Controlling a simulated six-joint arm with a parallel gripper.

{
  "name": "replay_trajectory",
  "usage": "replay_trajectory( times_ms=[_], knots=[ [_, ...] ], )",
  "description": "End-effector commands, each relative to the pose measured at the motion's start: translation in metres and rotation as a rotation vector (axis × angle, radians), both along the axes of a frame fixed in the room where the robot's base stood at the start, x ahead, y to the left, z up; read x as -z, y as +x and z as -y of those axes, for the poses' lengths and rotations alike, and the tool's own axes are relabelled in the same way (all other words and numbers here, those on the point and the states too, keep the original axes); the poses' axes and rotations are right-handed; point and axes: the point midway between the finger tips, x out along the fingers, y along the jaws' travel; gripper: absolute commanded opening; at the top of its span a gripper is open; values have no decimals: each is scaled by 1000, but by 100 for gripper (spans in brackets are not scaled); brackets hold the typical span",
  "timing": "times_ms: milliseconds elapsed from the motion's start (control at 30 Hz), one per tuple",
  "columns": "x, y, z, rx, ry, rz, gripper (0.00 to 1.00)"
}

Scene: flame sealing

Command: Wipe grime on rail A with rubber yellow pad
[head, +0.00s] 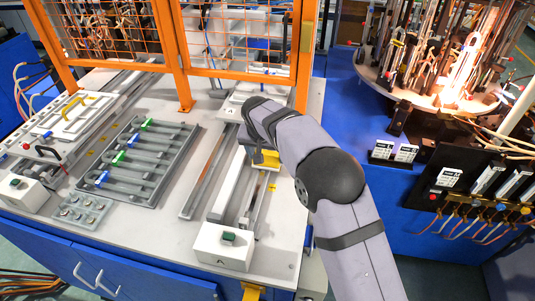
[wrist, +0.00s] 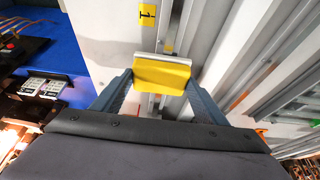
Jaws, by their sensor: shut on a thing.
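The yellow pad (wrist: 161,75) is between the fingers of my gripper (wrist: 160,88) in the wrist view, with a pale strip along its far edge. My gripper is shut on it. In the head view the yellow pad (head: 266,158) shows just below the end of my arm, over the rail assembly on the right of the table. That rail (head: 228,188) is long and pale, running from a white end block marked A (head: 224,246) toward the back. The pad hides part of the rail.
A grey rack (head: 135,165) with several rods and green and blue clips lies left of the rail. An orange mesh fence (head: 185,75) stands behind. Right of my arm are a blue bench and a round machine (head: 430,80) with a bright glow. Bare table lies between rack and rail.

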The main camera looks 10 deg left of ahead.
Motion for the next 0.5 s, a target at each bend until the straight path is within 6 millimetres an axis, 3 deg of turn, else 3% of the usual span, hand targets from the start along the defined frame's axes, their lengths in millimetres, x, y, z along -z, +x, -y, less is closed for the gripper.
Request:
replay_trajectory(
  times_ms=[500],
  knots=[
    [4, -49, -1, -1, -2, -3, 46]
  ],
)
